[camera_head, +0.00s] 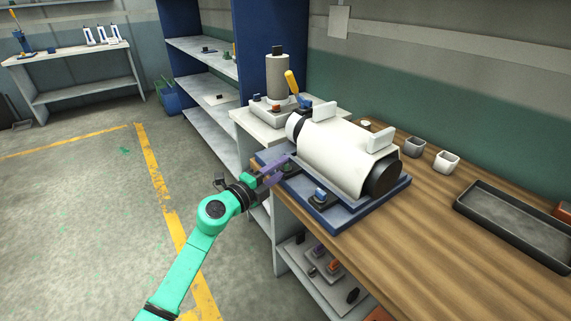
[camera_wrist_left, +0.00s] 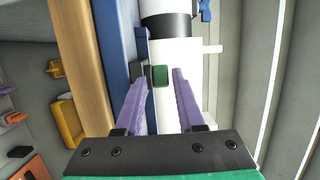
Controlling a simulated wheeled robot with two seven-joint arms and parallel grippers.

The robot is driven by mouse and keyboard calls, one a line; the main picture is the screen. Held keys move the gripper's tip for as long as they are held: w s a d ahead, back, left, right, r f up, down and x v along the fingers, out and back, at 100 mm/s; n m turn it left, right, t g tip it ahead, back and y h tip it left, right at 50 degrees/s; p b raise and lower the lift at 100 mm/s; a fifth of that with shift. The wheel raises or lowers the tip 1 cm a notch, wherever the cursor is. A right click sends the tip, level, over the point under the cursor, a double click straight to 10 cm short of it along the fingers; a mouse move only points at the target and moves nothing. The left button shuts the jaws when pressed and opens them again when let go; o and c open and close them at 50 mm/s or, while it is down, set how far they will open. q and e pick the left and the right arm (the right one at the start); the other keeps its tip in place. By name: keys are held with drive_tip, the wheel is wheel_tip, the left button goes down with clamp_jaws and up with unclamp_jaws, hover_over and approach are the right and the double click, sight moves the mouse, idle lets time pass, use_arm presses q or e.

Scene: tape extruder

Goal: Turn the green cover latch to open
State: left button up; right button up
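The white tape extruder (camera_head: 345,150) lies on a blue base (camera_head: 345,215) on the wooden workbench. The green cover latch (camera_wrist_left: 160,76) shows in the left wrist view as a small green block against the white housing, by a dark bracket. I cannot make out the latch in the head view, where my gripper is close to that side. My left gripper (camera_head: 276,171) has purple fingers and is at the extruder's near left edge. In the left wrist view the gripper (camera_wrist_left: 159,79) is open, with one fingertip on each side of the latch. My right gripper is not in view.
Two small grey cups (camera_head: 446,162) and a dark tray (camera_head: 515,222) stand on the bench to the right. A machine with a yellow handle (camera_head: 291,82) stands behind the extruder. A shelf under the bench holds small parts (camera_head: 325,262). The floor at left is clear.

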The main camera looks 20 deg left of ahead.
use_arm(q)
drive_tip(key=shift+x, duration=1.25)
drive_tip(key=shift+s, duration=0.1)
clamp_jaws()
drive_tip(key=shift+r, duration=0.1)
